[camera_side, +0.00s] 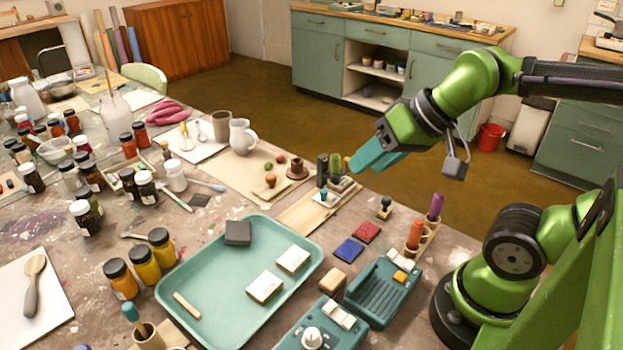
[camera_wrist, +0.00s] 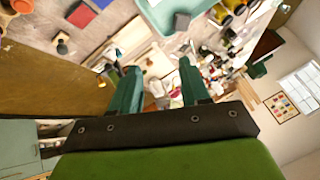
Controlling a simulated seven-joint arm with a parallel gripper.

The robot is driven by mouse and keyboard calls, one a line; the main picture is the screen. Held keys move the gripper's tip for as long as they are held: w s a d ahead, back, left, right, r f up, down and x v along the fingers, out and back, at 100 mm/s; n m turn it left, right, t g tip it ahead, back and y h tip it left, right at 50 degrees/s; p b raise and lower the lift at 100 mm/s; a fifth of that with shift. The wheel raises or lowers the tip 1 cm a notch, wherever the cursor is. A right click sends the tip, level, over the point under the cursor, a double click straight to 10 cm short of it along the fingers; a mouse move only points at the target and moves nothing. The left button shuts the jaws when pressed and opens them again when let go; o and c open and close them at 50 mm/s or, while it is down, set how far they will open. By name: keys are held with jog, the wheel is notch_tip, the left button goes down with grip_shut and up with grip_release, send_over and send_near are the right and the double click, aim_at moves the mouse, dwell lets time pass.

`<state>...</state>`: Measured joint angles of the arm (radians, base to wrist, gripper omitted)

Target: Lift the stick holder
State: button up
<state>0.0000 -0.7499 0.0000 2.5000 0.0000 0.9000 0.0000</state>
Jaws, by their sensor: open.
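In the wrist view only an orange piece (camera_wrist: 20,6), likely the orange stick, shows at the top left corner. My gripper (camera_side: 360,164) has teal fingers and is in the air behind and left of the holder, apart from it. In the wrist view my gripper (camera_wrist: 158,66) is open, with nothing held between its fingers.
Dark and green upright pieces (camera_side: 335,165) stand below and left of my gripper. A small stamp (camera_side: 384,206), a red pad (camera_side: 367,232) and a blue pad (camera_side: 348,250) lie left of the holder. A teal ridged tray (camera_side: 368,303) is in front. The large teal tray (camera_side: 215,322) is farther left.

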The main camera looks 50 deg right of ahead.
jog(key=shift+c, duration=1)
jog(key=shift+w+d+f+m+g, duration=0.3)
jog(key=shift+w+d+f+g, duration=0.1)
jog(key=shift+w+d+f, duration=0.25)
jog(key=shift+c, duration=0.4)
jog(key=r+m+g+h, duration=0.1)
jog(key=m+g+h, duration=0.1)
jog(key=m+g, duration=0.3)
send_over(347, 159)
jog(key=shift+g, duration=0.7)
jog(key=shift+n, duration=0.3)
notch_tip(347, 159, down, 16)
jog(key=shift+d+f, duration=0.1)
jog(key=shift+f, duration=0.1)
